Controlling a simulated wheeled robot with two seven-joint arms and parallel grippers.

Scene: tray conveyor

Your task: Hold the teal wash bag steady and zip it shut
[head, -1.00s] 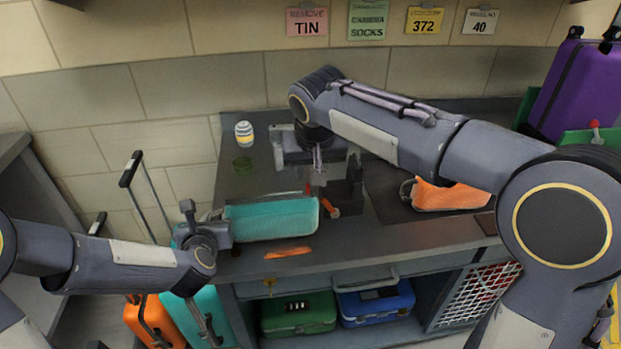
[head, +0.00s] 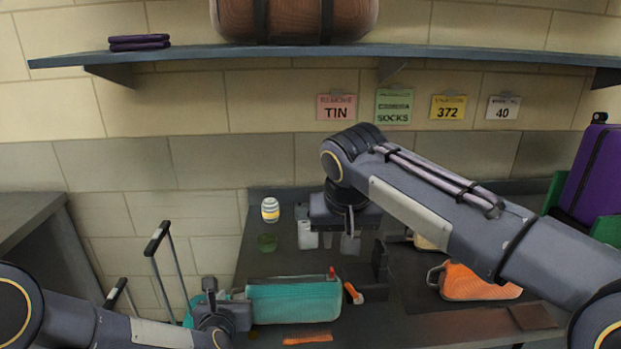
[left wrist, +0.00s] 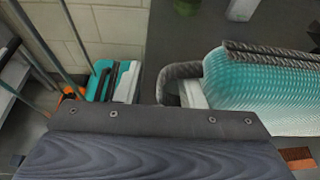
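The teal wash bag (head: 295,303) lies lengthwise near the counter's front edge. Its dark zip strip runs along the top in the left wrist view (left wrist: 270,53). A red zip pull (head: 332,272) stands at its right end. My left gripper (head: 238,305) is at the bag's left end, beside a dark strap loop (left wrist: 178,72); its fingers are hidden, so its grip cannot be told. My right gripper (head: 342,241) is above and behind the bag's right end, clear of the pull, with its fingers apart and empty.
A striped jar (head: 270,210), a green cup (head: 267,242) and a white container (head: 307,236) stand behind the bag. A dark upright block (head: 380,262) and an orange bag (head: 478,283) are to the right. An orange flat piece (head: 307,339) lies in front.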

